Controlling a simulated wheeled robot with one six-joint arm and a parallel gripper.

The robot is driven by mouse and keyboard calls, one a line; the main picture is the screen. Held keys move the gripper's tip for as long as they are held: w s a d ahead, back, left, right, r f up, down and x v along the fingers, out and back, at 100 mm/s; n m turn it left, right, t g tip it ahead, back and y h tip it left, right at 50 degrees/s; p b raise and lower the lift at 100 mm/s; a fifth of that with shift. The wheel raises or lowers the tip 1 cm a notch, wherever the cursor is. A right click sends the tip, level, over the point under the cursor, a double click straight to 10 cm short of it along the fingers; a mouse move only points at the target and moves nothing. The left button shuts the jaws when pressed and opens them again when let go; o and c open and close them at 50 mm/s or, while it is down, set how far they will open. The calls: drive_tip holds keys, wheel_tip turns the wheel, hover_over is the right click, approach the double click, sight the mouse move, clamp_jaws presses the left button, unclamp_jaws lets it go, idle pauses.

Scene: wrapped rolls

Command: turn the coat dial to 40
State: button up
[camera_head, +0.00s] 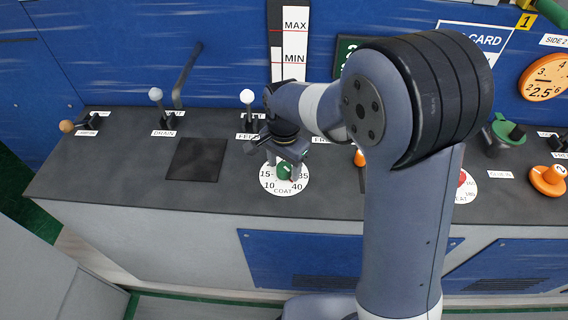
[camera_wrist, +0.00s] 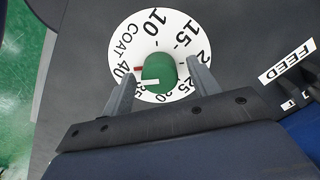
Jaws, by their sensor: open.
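The coat dial is a white disc (camera_head: 272,187) marked COAT, with a green knob (camera_head: 284,171) at its centre. In the wrist view the disc (camera_wrist: 135,38) shows numbers from 10 round to 40, and a red mark (camera_wrist: 137,69) sits beside 40. The green knob (camera_wrist: 158,70) carries a white pointer (camera_wrist: 147,82) that points left, near the 35 and below the red mark. My gripper (camera_wrist: 154,66) is open, one finger on each side of the knob. I cannot tell whether the fingers touch it. In the head view my gripper (camera_head: 285,168) is over the dial.
A FEED lever (camera_head: 247,97) stands behind the dial and its label (camera_wrist: 287,62) shows at the right of the wrist view. A dark square panel (camera_head: 196,159) lies to the left. My arm hides part of the desk to the right, where another dial (camera_head: 468,190) partly shows.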

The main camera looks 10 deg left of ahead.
sight(284, 166)
wheel_tip(284, 166, up, 11)
idle(0.6)
drive_tip(key=shift+f, duration=0.15)
wheel_tip(284, 166, down, 11)
drive_tip(key=shift+r, duration=0.1)
idle(0.4)
drive_tip(key=shift+r, duration=0.1)
idle(0.3)
